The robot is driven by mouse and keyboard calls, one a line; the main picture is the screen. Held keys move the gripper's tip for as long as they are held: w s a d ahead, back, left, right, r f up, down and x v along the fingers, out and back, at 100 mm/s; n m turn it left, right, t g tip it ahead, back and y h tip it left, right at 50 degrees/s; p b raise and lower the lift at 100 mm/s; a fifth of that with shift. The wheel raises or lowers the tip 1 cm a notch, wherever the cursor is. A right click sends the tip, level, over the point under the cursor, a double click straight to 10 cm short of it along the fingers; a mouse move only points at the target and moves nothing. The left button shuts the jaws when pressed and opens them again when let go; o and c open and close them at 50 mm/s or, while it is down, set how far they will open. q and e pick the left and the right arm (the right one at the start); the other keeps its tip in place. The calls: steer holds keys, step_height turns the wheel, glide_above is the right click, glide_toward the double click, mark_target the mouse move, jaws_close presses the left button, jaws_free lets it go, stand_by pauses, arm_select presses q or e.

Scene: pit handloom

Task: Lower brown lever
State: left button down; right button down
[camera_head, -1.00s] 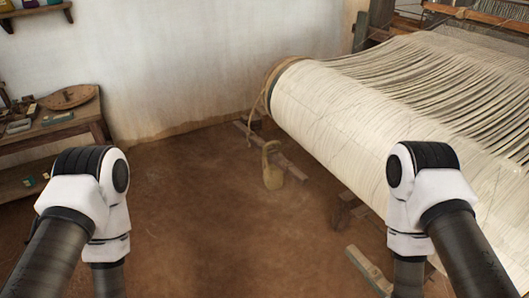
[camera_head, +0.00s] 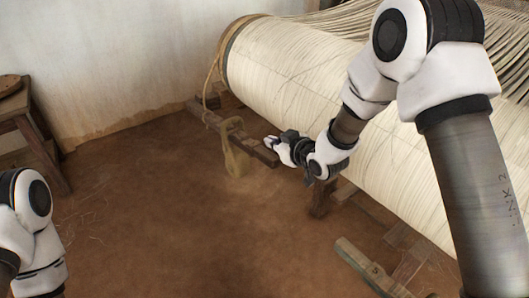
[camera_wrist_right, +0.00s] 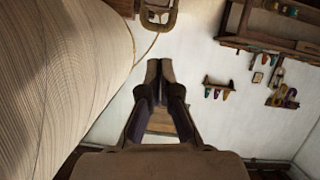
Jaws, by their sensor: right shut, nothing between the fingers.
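A brown wooden bar (camera_head: 262,152), which looks like the lever, juts out low beside the left end of the large cloth-wrapped roller (camera_head: 300,70). A tan weight with a loop (camera_head: 237,158) hangs at the bar. My right gripper (camera_head: 269,142) is at the bar's near end, shut and empty; whether it touches the bar I cannot tell. In the right wrist view its fingers (camera_wrist_right: 158,68) are together, with a brown loop-shaped piece (camera_wrist_right: 158,18) beyond them. My left arm shows at the lower left, but its gripper is out of view.
The loom roller and its threads fill the right side. Wooden posts (camera_head: 322,196) and a beam (camera_head: 365,268) stand or lie below it. A wooden table (camera_head: 28,125) is at the left wall. The earthen floor (camera_head: 170,235) between is clear.

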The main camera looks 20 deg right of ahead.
glide_above(265, 155)
steer(key=shift+w+a+f, duration=0.1)
steer(key=shift+a+f, duration=0.15)
steer(key=shift+f, duration=0.3)
steer(key=shift+w+a+f, duration=0.1)
steer(key=shift+a+f, duration=0.1)
steer(key=shift+f, duration=0.35)
steer(key=f, duration=0.1)
steer(key=f+b, duration=0.1)
steer(key=f, duration=0.1)
steer(key=shift+s+d, duration=0.15)
steer(key=shift+d, duration=0.25)
steer(key=shift+d+f, duration=0.15)
steer(key=shift+f, duration=0.25)
